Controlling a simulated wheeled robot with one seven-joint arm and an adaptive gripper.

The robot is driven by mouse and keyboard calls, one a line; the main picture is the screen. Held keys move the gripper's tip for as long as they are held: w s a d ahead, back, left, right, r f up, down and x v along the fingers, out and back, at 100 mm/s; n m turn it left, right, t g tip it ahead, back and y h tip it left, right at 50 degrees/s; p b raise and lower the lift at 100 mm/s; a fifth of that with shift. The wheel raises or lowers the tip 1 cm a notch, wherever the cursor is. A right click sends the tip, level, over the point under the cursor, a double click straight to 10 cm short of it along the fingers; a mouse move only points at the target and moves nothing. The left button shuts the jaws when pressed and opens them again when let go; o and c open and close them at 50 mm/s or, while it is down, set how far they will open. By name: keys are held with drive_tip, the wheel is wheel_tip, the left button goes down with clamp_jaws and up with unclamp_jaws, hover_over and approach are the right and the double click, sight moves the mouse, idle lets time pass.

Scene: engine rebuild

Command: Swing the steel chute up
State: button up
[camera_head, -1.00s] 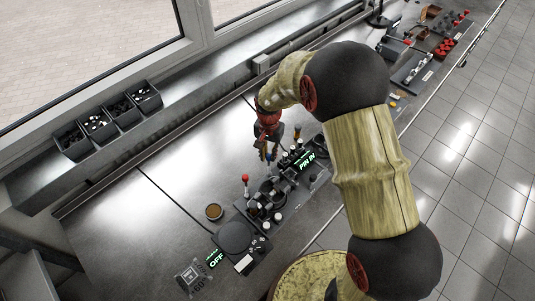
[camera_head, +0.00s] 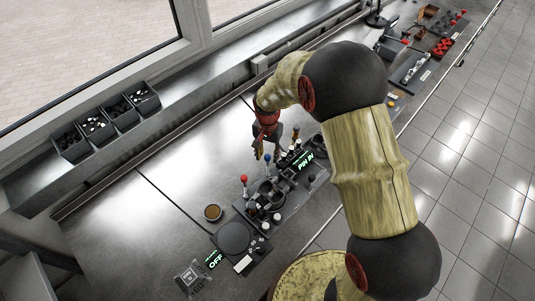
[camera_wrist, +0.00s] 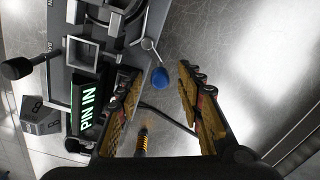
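My gripper (camera_head: 266,150) is over the bench fixture with the lit "PIN IN" display (camera_head: 305,162). In the wrist view its two fingers (camera_wrist: 162,88) are spread apart with nothing between the pads. A blue ball knob (camera_wrist: 160,77) on a short steel lever (camera_wrist: 149,47) lies just beyond the fingertips, in line with the gap. Steel-edged, box-like parts (camera_wrist: 83,55) sit beside the lever. I cannot tell which of these is the steel chute, and the fingers hide part of the fixture.
A red-knobbed lever (camera_head: 244,180) and a round dark plate (camera_head: 233,237) with an "OFF" display (camera_head: 213,259) stand nearby. A black-knobbed lever (camera_wrist: 15,68) and a yellow-and-black handle (camera_wrist: 141,141) show in the wrist view. The bench (camera_head: 190,165) toward the window is bare.

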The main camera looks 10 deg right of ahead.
wheel_tip(320, 180, up, 12)
idle(0.6)
idle(0.5)
drive_tip(key=s+d+r+n+t+b, duration=0.2)
drive_tip(key=s+b, duration=0.1)
drive_tip(key=s, duration=0.5)
drive_tip(key=s+d+r+n+t+b, duration=0.1)
drive_tip(key=s+d+r+n+b, duration=0.1)
drive_tip(key=s, duration=0.7)
drive_tip(key=s+d+r+n+t+b, duration=0.2)
drive_tip(key=s+r+b, duration=0.2)
drive_tip(key=s, duration=0.5)
drive_tip(key=shift+s+d+r+n+t+b, duration=0.2)
drive_tip(key=shift+n+t+b, duration=0.15)
drive_tip(key=shift+b, duration=0.55)
